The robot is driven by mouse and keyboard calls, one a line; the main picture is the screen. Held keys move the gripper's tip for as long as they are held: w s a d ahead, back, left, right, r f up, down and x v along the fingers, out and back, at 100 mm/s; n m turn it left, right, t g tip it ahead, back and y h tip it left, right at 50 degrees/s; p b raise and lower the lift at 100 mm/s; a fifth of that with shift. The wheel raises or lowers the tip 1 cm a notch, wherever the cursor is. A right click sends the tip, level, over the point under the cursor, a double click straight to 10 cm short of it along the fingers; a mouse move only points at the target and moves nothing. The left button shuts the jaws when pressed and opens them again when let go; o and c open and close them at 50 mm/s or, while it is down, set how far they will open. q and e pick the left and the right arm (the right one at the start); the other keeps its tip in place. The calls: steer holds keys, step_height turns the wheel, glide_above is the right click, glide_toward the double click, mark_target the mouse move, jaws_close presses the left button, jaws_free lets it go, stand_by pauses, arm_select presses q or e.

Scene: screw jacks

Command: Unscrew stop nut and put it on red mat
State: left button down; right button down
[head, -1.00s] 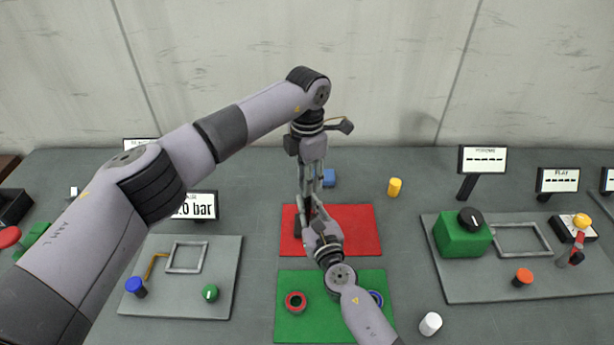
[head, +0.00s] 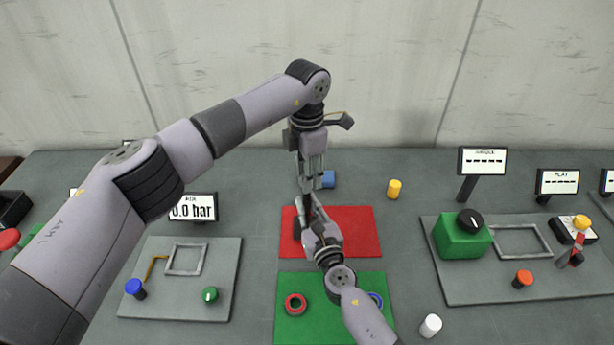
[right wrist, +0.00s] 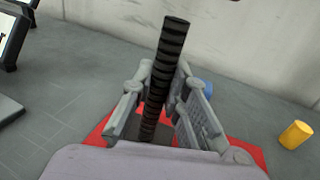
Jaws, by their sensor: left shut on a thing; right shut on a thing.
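A dark threaded rod (right wrist: 165,75) rises tilted between the fingers of my right gripper (right wrist: 160,105) in the right wrist view. No nut shows on its bare upper part. In the head view my right gripper (head: 310,217) is shut on the rod, over the red mat (head: 355,230). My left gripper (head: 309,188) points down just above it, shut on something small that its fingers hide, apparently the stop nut. The middle of the red mat is partly hidden by my right gripper; its right side is bare.
A green mat (head: 340,320) in front carries a red ring (head: 296,304) and a blue ring (head: 376,299). A blue piece (head: 328,179) and a yellow cylinder (head: 394,188) stand behind. Panels with knobs lie left (head: 220,262) and right (head: 450,285). A white cylinder (head: 431,325) stands front right.

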arm_select(q)
steer(key=shift+r, duration=0.3)
steer(key=shift+r, duration=2)
arm_select(e)
steer(key=c, duration=1.5)
jaws_free()
